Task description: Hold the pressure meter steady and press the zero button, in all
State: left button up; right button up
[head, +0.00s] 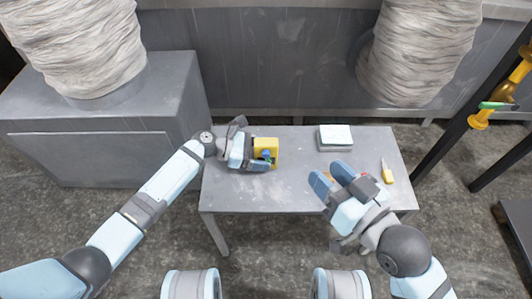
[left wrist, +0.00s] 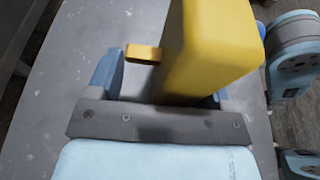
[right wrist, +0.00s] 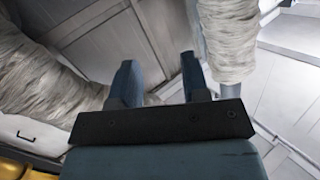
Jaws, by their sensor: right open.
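The yellow pressure meter (head: 265,147) stands on the grey table, left of its middle, with a dark and blue part on its front. In the left wrist view its yellow body (left wrist: 210,45) is large, with a small orange tab (left wrist: 143,53) sticking out to the left. My left gripper (head: 247,147) is at the meter's left side, fingers spread on either side of it. A gap shows between one finger and the body; the other finger is mostly hidden behind it. My right gripper (head: 332,178) is open and empty above the table's front right. I cannot make out the zero button.
A yellow-handled tool (head: 387,173) lies near the right edge. The table (head: 300,195) is bare at front middle. Wrapped ducts (head: 420,50) and a grey cabinet (head: 110,120) stand behind.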

pick_arm(q)
jog(key=c, duration=0.3)
pick_arm(e)
grip_shut()
dwell(1.4)
